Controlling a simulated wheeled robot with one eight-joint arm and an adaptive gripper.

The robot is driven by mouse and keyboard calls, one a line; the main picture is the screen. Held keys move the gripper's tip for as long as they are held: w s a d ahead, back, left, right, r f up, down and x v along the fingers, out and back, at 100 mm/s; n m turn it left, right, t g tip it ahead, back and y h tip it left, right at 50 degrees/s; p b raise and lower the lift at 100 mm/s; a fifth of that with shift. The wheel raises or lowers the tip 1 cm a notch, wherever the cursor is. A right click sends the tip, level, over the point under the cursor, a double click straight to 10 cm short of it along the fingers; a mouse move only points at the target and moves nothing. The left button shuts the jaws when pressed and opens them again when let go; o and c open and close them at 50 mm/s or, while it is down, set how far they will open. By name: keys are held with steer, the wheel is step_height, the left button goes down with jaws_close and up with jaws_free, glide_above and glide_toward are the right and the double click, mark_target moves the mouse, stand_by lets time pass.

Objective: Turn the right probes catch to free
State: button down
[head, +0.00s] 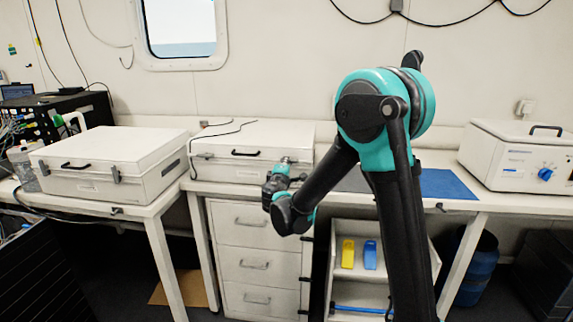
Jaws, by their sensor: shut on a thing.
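A white lidded case (257,138) stands on the bench at the middle, lid down, with a black handle (245,153) on its front. No label can be read at this size, so I cannot read which case is the probes one. My gripper (286,163) is at the right part of this case's front, where a right catch would sit. It is shut on what seems to be that catch. The catch is mostly hidden by the fingers, and its turn cannot be made out.
Another white case (112,158) with two grey catches stands to the left. A blue mat (445,184) and a white bath with a blue knob (545,174) are to the right. Drawers (253,240) and a shelf with yellow (347,254) and blue (370,255) items are below.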

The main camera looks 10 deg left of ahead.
steer(key=shift+n, duration=0.4)
steer(key=c, duration=1.6)
jaws_free()
steer(key=shift+o, duration=0.2)
steer(key=shift+s, duration=0.1)
steer(key=s, duration=1.2)
steer(key=shift+a, duration=0.2)
